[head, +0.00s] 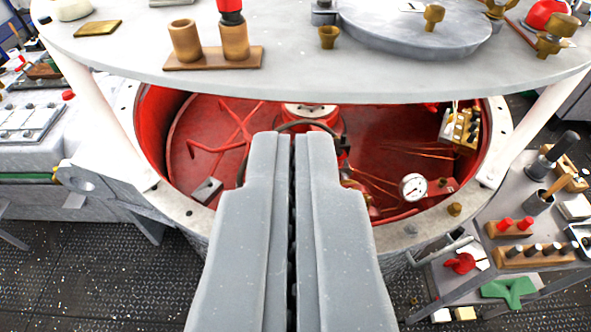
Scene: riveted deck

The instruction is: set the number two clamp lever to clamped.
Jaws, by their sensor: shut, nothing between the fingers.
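My gripper (293,140) is shut and empty, pointing away from the camera in the middle of the view. Its fingertips overlap the red interior of a round open vessel (145,172). I cannot pick out a lever marked number two. Part of the vessel's floor and near wall is hidden behind my gripper. A small grey block (207,190) sits at the vessel's left inside edge, and I cannot tell whether it is a clamp part.
A white round plate (300,78) spans above the vessel on pale posts (535,125), with brass fittings and a grey disc (415,25) on top. A cart (470,220) with tools stands right; a bench (30,160) stands left.

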